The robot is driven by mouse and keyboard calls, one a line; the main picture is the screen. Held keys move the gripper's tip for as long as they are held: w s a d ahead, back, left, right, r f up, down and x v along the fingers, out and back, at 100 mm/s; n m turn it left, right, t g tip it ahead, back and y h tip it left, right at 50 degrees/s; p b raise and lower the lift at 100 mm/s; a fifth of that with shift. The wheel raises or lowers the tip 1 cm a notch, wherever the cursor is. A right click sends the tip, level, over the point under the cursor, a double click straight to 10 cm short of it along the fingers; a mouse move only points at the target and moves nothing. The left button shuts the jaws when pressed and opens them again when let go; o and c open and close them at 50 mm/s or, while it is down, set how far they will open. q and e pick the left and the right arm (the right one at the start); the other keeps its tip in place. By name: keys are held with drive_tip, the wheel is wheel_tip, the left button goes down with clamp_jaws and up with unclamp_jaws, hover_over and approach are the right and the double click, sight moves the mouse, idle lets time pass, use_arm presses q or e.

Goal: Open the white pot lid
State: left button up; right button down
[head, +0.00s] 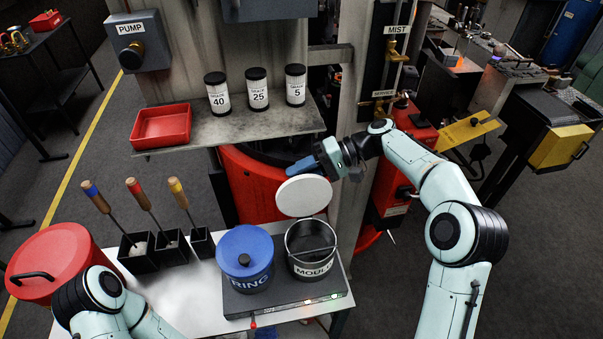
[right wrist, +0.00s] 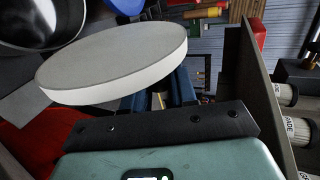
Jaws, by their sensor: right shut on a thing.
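The white pot lid (head: 304,196), a round pale disc, stands tilted up behind the pot labelled MOULD (head: 311,264). The pot is open and its dark inside shows. I cannot tell whether the lid's lower edge touches the pot's rim. My right gripper (head: 303,168) is at the lid's upper back edge, shut on it; the fingertips are partly hidden by the lid. In the right wrist view the lid (right wrist: 115,62) lies across the blue fingers, with the open pot (right wrist: 42,22) at upper left. My left gripper is out of view; only its arm shows at lower left.
A blue lidded pot marked RING (head: 245,262) stands left of the open pot, on a dark plate. A red lidded pot (head: 50,262) and black holders with tools (head: 140,255) are further left. A shelf (head: 240,128) with canisters and a red tray (head: 161,126) is behind.

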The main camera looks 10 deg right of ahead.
drive_tip(key=shift+r, duration=0.25)
drive_tip(key=c, duration=1)
unclamp_jaws()
drive_tip(key=shift+f, duration=0.1)
drive_tip(key=v, duration=1.3)
drive_tip(key=shift+d, duration=0.2)
drive_tip(key=shift+s, duration=0.1)
